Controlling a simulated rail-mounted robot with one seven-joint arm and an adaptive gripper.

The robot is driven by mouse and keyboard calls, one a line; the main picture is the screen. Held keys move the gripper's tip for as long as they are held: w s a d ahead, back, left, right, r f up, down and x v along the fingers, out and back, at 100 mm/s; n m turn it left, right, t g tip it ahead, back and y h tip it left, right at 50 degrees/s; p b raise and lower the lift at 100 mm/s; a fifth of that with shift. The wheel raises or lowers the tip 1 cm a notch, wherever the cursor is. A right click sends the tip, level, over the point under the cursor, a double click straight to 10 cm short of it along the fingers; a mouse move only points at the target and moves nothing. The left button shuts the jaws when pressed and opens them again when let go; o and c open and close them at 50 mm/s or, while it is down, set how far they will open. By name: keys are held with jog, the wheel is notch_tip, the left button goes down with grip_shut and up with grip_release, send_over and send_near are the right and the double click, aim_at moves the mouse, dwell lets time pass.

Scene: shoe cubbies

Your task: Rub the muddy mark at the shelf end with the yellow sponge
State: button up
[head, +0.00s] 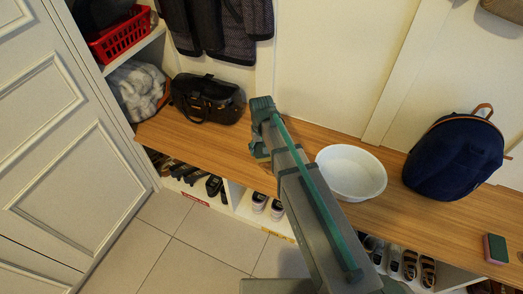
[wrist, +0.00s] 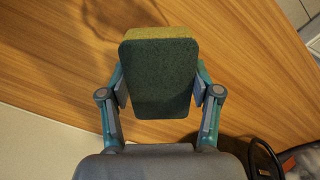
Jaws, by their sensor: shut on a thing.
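My gripper (head: 262,148) is over the wooden bench shelf (head: 222,142), to the right of the black bag. In the wrist view my gripper (wrist: 160,98) is shut on the yellow sponge (wrist: 160,34), one finger on each side. The sponge's dark green scouring face (wrist: 160,80) faces the camera and its yellow part shows along the top. In the head view the sponge is mostly hidden by my gripper. I cannot tell whether it touches the wood. A dark brownish patch (wrist: 105,12) shows on the wood at the wrist view's top; whether it is mud or shadow is unclear.
A black bag (head: 207,98) stands left of my gripper. A white basin (head: 351,173), a navy backpack (head: 455,158) and a pink-and-green sponge (head: 495,249) are on the right. Shoes (head: 268,204) fill the cubbies below. A red basket (head: 119,36) is upper left.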

jog(key=shift+r+p, duration=1.05)
jog(key=shift+r, duration=0.6)
jog(key=shift+r+p, duration=0.15)
jog(key=shift+p, duration=0.3)
